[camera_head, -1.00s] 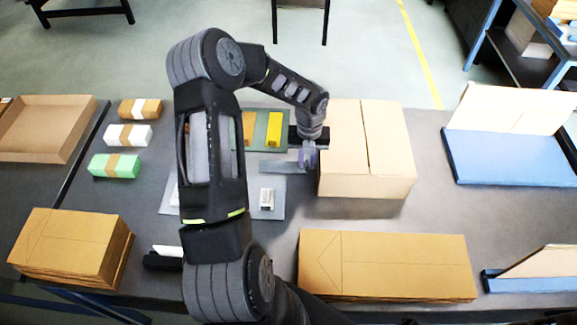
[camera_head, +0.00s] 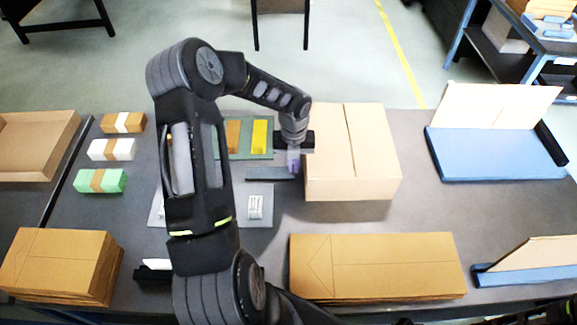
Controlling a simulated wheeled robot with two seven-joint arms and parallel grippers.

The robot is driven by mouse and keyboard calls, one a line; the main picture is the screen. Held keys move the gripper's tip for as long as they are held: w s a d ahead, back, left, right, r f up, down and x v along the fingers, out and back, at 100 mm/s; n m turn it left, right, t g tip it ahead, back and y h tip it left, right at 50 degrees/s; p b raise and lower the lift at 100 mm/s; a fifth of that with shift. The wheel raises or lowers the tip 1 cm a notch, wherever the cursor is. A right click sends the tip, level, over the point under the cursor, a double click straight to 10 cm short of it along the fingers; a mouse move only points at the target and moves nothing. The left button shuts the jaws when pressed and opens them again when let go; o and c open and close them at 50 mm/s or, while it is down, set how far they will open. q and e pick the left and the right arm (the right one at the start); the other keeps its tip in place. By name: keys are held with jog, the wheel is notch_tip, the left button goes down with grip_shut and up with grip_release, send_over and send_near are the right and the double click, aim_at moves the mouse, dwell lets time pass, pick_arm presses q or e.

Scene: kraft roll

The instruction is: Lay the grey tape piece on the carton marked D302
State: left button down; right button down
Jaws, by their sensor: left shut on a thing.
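My left gripper (camera_head: 293,164) points down just left of the closed brown carton (camera_head: 350,165), at the carton's left edge. It is shut on a thin grey strip, which looks like the grey tape piece (camera_head: 268,174). The strip sticks out to the left of the fingers; the fingers hide its right end. The carton stands upright with a seam across its top. No tape shows on its top and no D302 marking can be read. My right gripper is not in view.
A green-grey mat with a yellow block (camera_head: 260,136) lies behind my left arm; a grey mat with a small white item (camera_head: 255,206) lies in front. Flat cardboard stacks (camera_head: 375,265) line the front edge. A blue tray (camera_head: 495,155) stands right.

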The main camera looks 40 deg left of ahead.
pick_arm(q)
notch_tip(320, 180, up, 3)
jog(key=shift+p, duration=0.8)
notch_tip(320, 180, up, 6)
jog(key=shift+r, duration=0.25)
